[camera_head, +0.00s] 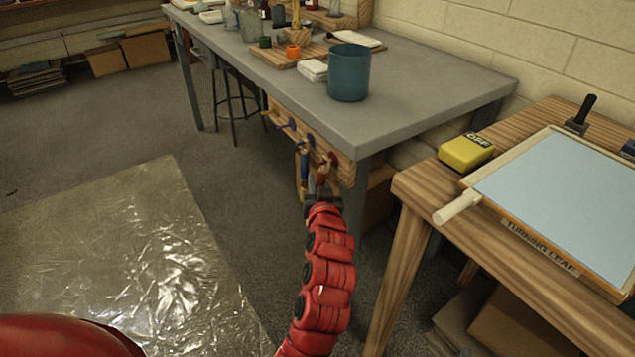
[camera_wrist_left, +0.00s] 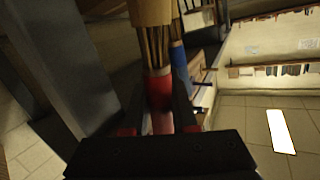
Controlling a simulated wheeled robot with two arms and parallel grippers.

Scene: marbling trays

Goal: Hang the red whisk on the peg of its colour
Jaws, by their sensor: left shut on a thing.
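The red whisk (camera_wrist_left: 160,92) has a red handle and straw-coloured bristles, seen close in the left wrist view. My left gripper (camera_head: 322,196) is shut on its red part, with a dark finger on each side. In the head view the red whisk (camera_head: 323,174) is upright in front of the peg board (camera_head: 345,167) on the grey table's end. A red peg (camera_head: 333,158) is close to its top; I cannot tell whether they touch. A blue whisk (camera_head: 304,163) hangs just left, also visible in the wrist view (camera_wrist_left: 180,66). My right gripper is out of view.
The grey table (camera_head: 420,98) carries a teal pot (camera_head: 348,75) near its front edge. A wooden table (camera_head: 412,187) with a blue-filled tray (camera_head: 570,185) stands close on the right. Plastic sheeting (camera_head: 120,260) covers the floor at left.

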